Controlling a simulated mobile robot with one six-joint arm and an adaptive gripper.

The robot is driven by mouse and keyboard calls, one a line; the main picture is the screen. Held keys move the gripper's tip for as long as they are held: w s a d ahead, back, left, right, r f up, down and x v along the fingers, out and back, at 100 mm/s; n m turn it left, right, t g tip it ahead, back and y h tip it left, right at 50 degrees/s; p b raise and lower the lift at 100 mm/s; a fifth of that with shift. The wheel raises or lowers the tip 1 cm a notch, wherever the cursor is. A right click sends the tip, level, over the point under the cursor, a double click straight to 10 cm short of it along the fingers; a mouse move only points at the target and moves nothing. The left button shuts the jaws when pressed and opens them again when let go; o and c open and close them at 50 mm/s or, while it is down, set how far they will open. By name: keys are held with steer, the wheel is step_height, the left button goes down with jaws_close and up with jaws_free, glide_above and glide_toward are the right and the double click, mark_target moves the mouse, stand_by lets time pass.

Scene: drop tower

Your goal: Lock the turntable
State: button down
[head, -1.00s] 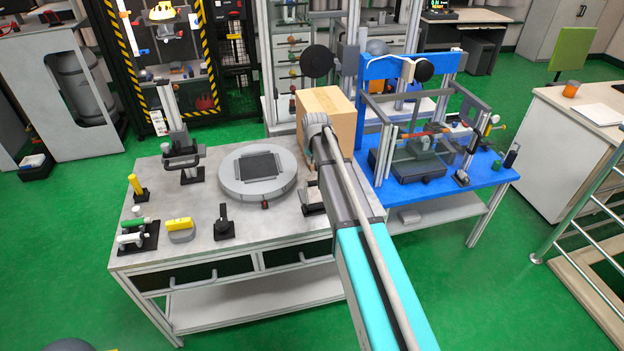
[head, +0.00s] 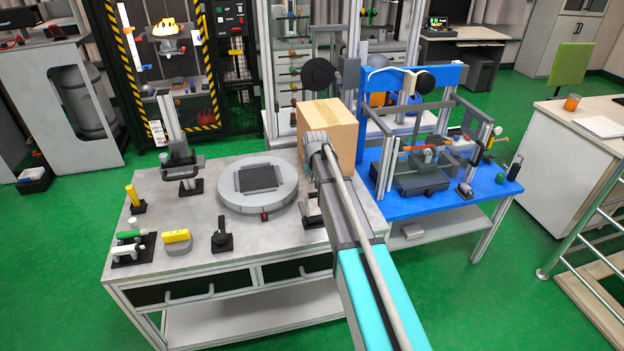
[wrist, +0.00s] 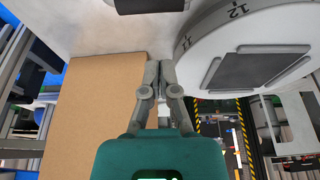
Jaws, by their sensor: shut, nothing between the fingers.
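The turntable (head: 230,201) is a round grey disc with a dark square plate on top. It lies on the grey workbench. A small red part (head: 264,215) sits at its front rim; I cannot tell if this is the lock or how it is set. In the wrist view, the turntable (wrist: 192,52) is at upper right, with "11" and "12" on its rim. My gripper (wrist: 160,66) is shut and empty, close beside the turntable's rim and the cardboard box (wrist: 90,120). In the head view, my arm hides most of the gripper.
The cardboard box (head: 340,122) stands right of the turntable. A black-based lever piece (head: 222,238), a yellow-topped block (head: 177,240) and a clamp-like stand (head: 182,172) are on the bench. A blue table (head: 420,205) with a framed rig adjoins at right.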

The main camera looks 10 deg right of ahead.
steer(key=shift+b+x, duration=2.65)
steer(key=shift+x, duration=0.45)
steer(key=s, duration=0.1)
steer(key=s+r+p, duration=0.1)
steer(key=s, duration=0.1)
steer(key=shift+s+r+p, duration=0.3)
steer(key=shift+s, duration=0.1)
steer(key=shift+s, duration=0.1)
steer(key=shift+s+r+t, duration=0.1)
steer(key=shift+s+t, duration=0.05)
steer(key=shift+t, duration=0.15)
